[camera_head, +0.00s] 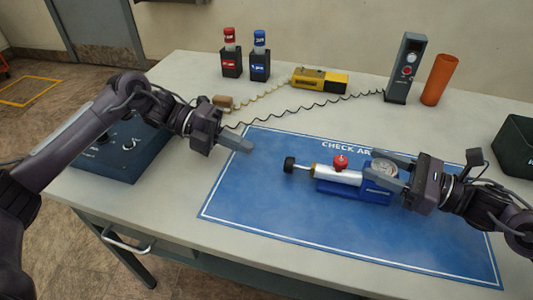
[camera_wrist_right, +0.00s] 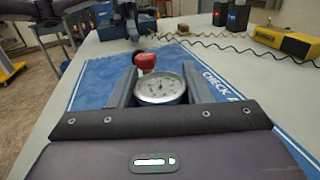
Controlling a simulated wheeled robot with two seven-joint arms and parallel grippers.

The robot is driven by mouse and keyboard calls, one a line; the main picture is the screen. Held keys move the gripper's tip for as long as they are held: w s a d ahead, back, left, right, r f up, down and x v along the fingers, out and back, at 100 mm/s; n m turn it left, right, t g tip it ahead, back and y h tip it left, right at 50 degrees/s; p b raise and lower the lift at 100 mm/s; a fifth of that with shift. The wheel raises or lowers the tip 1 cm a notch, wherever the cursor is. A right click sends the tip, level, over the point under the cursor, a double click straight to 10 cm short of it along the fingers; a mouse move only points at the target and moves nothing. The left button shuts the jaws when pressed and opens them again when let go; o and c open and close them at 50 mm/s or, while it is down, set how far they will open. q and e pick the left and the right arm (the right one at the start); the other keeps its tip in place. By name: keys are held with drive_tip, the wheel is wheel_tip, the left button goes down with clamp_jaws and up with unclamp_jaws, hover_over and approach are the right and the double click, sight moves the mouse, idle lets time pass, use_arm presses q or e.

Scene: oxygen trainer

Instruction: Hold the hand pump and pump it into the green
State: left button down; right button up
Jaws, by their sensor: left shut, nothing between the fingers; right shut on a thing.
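The hand pump (camera_head: 335,175) lies on the blue check mat (camera_head: 245,215) in the head view. It has a silver barrel, a blue base, a red knob on top and a black handle (camera_head: 290,164) on a rod at its left end. My right gripper (camera_head: 384,169) is shut on the pump at its round gauge end. The wrist view shows the gauge (camera_wrist_right: 160,88) between the two fingers, with the red knob (camera_wrist_right: 145,61) beyond. The needle and any green zone are too small to read. My left gripper (camera_head: 240,142) is shut and empty, left of the handle and apart from it.
A blue box with dials (camera_head: 120,150) stands at the left. Red and blue bottles in holders (camera_head: 245,65), a yellow device (camera_head: 320,79), a grey meter (camera_head: 404,70) and an orange cylinder (camera_head: 440,80) stand at the back. A coiled cord crosses behind the mat. The mat's front is clear.

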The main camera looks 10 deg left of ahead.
use_arm(q)
drive_tip(key=shift+v, duration=1.75)
drive_tip(key=a, duration=0.3)
drive_tip(key=shift+a, duration=0.35)
drive_tip(key=shift+d+f, duration=0.3)
drive_tip(key=shift+d, duration=0.25)
approach(289, 165)
drive_tip(key=d+f, duration=0.1)
drive_tip(key=d, duration=0.1)
drive_tip(key=w+d+f, duration=0.1)
drive_tip(key=d+f, duration=0.1)
drive_tip(key=shift+d+f, duration=0.15)
drive_tip(key=shift+f, duration=0.1)
drive_tip(key=shift+d, duration=0.45)
